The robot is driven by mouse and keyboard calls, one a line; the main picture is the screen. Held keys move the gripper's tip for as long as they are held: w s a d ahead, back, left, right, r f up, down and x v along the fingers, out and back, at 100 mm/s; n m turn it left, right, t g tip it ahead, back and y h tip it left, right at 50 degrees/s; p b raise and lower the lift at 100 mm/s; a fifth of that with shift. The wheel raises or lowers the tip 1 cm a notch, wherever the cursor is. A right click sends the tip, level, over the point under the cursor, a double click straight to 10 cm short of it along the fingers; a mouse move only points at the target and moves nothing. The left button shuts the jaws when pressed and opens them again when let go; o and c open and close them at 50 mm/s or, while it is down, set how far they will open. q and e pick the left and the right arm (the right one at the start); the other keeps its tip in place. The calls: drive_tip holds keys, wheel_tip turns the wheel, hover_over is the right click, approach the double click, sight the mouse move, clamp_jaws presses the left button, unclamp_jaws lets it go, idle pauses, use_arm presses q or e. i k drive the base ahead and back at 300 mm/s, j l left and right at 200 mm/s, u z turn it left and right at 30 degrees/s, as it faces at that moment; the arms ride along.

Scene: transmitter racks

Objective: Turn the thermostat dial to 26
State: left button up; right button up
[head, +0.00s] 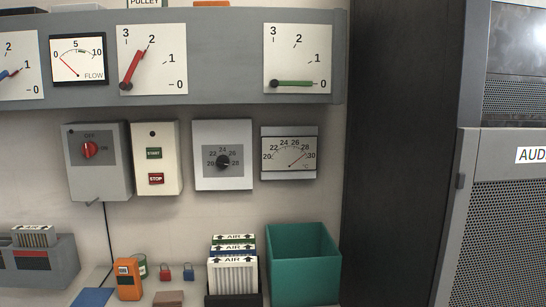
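The thermostat dial (223,162) is a small black knob on a light grey wall box (222,184), with a dark scale plate marked about 20 to 28. Its pointer seems to face right, near the 28 end, but it is too small to read surely. Neither of my grippers is in view, and nothing touches the dial.
A start/stop box (156,131) and a red rotary switch (89,150) are left of the dial. A grey panel (215,50) with red and green levers juts above. Below are a green bin (304,268), air filters (233,275) and an orange meter (127,280). A dark cabinet stands right.

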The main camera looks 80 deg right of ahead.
sight(223, 162)
drive_tip(key=z, duration=2.45)
